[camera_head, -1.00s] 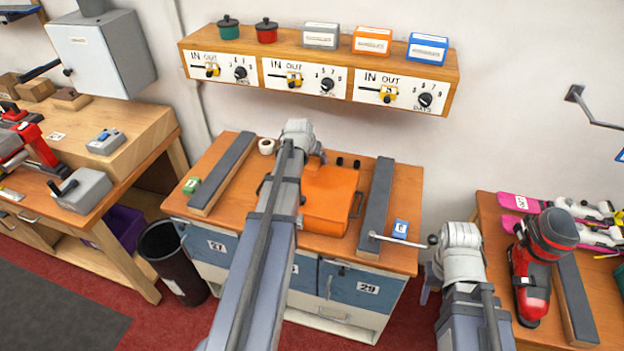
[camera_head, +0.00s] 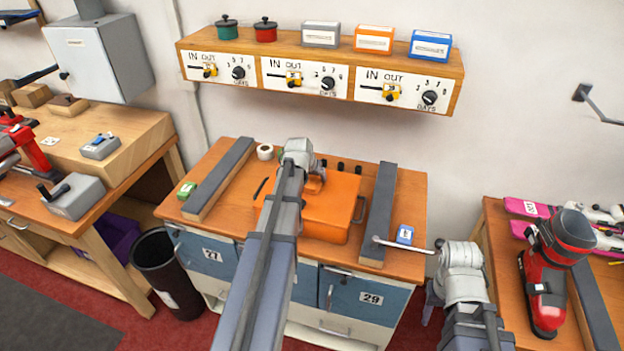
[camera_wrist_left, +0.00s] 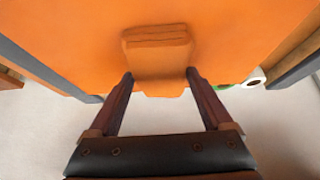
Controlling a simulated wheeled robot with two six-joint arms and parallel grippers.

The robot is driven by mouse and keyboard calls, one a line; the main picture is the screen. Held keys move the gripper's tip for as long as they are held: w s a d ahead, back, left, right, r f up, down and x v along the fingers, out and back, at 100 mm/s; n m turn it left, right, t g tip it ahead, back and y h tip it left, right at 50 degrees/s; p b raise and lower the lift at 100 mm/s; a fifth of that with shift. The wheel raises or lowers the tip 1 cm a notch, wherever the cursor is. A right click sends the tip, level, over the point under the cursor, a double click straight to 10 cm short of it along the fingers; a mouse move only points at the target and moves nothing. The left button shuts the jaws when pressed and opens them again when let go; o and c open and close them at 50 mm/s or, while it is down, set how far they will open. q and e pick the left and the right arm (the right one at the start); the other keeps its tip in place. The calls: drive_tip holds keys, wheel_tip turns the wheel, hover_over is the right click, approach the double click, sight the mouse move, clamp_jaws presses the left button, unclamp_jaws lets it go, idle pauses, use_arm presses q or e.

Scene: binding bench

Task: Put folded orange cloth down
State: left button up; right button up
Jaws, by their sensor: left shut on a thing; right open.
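The folded orange cloth (camera_wrist_left: 157,50) is a small layered pad between my left gripper's two dark fingers in the left wrist view. My left gripper (camera_wrist_left: 159,74) is shut on it. In the head view my left gripper (camera_head: 317,181) is over the orange case (camera_head: 335,215) on the middle bench, and the cloth is mostly hidden by the wrist. The case's orange top fills much of the left wrist view behind the cloth. I cannot tell whether the cloth touches it. My right gripper (camera_head: 434,298) is open and low beside the bench's right side, its jaws largely hidden by its wrist.
Dark-topped rails (camera_head: 220,178) and (camera_head: 379,210) flank the case. A shelf with dials (camera_head: 318,82) hangs behind. A red boot (camera_head: 545,285) stands right.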

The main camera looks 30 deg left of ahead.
use_arm(q)
drive_tip(key=shift+f, duration=0.2)
drive_tip(key=o, duration=1)
drive_tip(key=shift+o, duration=0.2)
